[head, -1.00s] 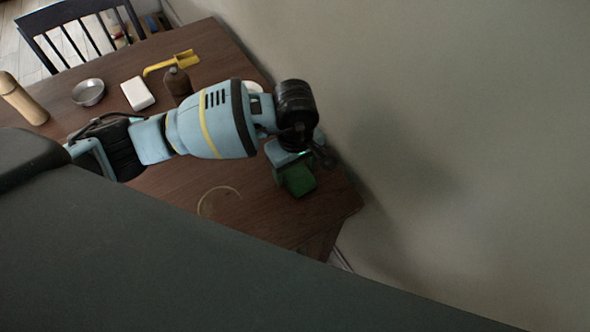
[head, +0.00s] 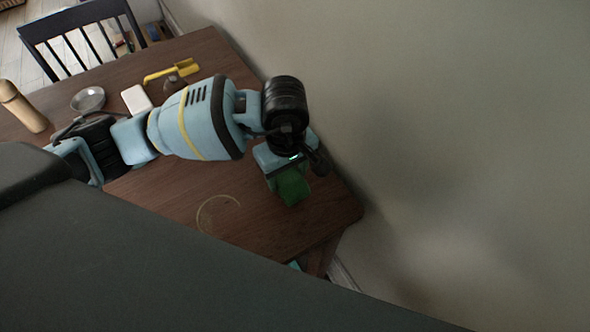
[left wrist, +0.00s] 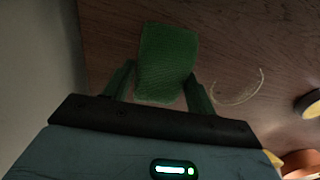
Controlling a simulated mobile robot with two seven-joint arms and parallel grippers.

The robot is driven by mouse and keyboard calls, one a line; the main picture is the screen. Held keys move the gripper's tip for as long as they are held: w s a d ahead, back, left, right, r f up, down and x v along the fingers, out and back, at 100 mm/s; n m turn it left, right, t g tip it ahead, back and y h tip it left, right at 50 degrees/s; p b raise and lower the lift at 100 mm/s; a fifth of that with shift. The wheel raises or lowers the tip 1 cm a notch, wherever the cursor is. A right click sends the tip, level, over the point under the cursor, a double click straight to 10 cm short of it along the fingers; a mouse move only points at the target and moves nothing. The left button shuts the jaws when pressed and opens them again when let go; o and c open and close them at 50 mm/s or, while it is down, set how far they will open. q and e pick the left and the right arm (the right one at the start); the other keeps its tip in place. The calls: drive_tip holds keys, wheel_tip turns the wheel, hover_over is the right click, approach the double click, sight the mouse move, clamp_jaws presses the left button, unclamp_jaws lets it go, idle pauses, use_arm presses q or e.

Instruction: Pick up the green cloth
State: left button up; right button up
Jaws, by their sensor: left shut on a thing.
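The green cloth (head: 294,190) is at the right end of the brown wooden table, below my left gripper (head: 286,176). In the left wrist view the cloth (left wrist: 166,62) is a textured green piece between the two fingers. My left gripper is shut on it, with a finger along each side. Whether the cloth touches the table is hard to tell. My left arm comes in from the left across the table and hides part of it. My right gripper is not in view.
A yellow tool (head: 172,71), a white block (head: 137,99), a metal bowl (head: 88,99), a wooden cylinder (head: 22,106) and a partly hidden dark brown object (head: 175,83) stand on the table (head: 165,205). A wall (head: 430,120) is close on the right. A chair (head: 80,35) is behind.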

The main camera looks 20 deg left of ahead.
use_arm(q)
drive_tip(key=s+a, duration=0.1)
drive_tip(key=s, duration=0.2)
drive_tip(key=s+a, duration=0.2)
drive_tip(key=s, duration=0.2)
drive_tip(key=s+a+r+b, duration=0.1)
drive_tip(key=s+a, duration=0.1)
drive_tip(key=s, duration=0.2)
drive_tip(key=shift+s+a+r, duration=0.15)
drive_tip(key=shift+s+a, duration=0.15)
drive_tip(key=shift+s, duration=0.5)
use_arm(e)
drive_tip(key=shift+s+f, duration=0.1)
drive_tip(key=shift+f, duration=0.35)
